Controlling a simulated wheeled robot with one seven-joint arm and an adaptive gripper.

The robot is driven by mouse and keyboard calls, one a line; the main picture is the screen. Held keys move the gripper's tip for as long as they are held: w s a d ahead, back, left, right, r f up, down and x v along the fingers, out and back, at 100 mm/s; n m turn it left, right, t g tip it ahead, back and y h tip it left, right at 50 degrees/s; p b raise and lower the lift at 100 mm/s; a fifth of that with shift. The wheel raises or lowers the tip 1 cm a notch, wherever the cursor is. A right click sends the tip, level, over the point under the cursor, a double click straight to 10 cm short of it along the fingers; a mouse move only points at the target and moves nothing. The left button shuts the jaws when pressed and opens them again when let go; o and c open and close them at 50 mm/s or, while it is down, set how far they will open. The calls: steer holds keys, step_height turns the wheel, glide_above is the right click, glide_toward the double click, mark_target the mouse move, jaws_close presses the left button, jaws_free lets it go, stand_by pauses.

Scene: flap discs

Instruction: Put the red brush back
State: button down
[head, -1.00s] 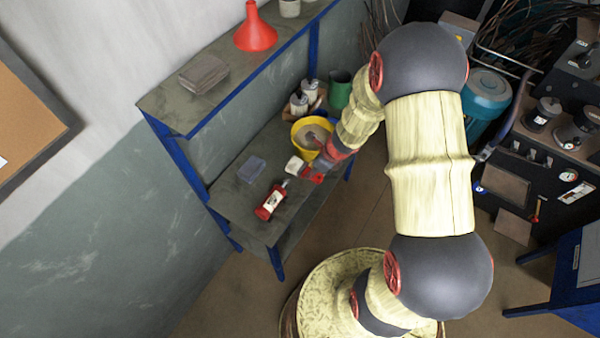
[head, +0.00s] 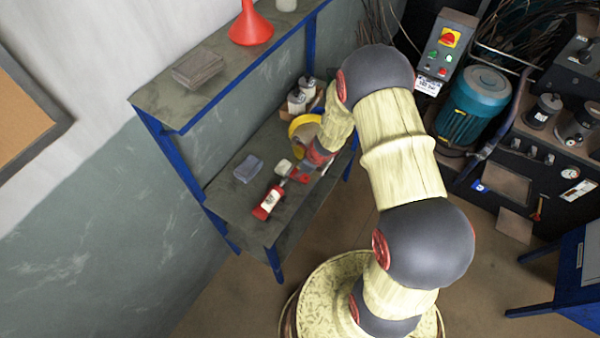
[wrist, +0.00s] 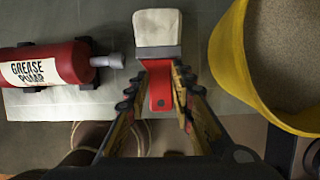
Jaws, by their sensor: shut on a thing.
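The red brush (wrist: 160,85) has a red handle and a pale, off-white bristle head. In the wrist view its handle lies between the fingers of my gripper (wrist: 159,82), and the bristle head points away from me. My gripper is shut on the handle. In the head view the bristle head (head: 284,166) shows over the lower blue-legged shelf (head: 237,213), just beyond the red grease pump bottle (head: 268,202). My forearm hides part of the gripper there. I cannot tell whether the brush touches the shelf.
The grease pump (wrist: 45,65) lies left of the brush. A yellow bucket (wrist: 228,65) of sandy material stands close on the right. A grey-blue box (head: 248,168) lies on the shelf. Small canisters (head: 297,101) stand behind. The upper shelf (head: 150,105) holds a red funnel (head: 250,27).

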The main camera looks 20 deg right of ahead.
steer(key=shift+f, duration=0.1)
steer(key=c, duration=1.5)
jaws_free()
steer(key=shift+c, duration=0.2)
steer(key=p+v, duration=0.4)
steer(key=v, duration=0.8)
steer(key=s+a+r+n, duration=0.1)
steer(key=a+r+n, duration=0.2)
steer(key=r+n, duration=0.35)
steer(key=s+a+r+n+t, duration=0.1)
steer(key=s+a+r+n, duration=0.15)
steer(key=r, duration=0.75)
steer(key=s+a+r+n, duration=0.1)
steer(key=a+r+n, duration=0.2)
steer(key=r+n, duration=0.35)
steer(key=s+d+r+n+t+h, duration=0.1)
steer(key=s+d+r+n+h, duration=0.1)
steer(key=s+r+n, duration=1.1)
steer(key=s+r, duration=0.1)
steer(key=s, duration=0.3)
steer(key=shift+r, duration=0.3)
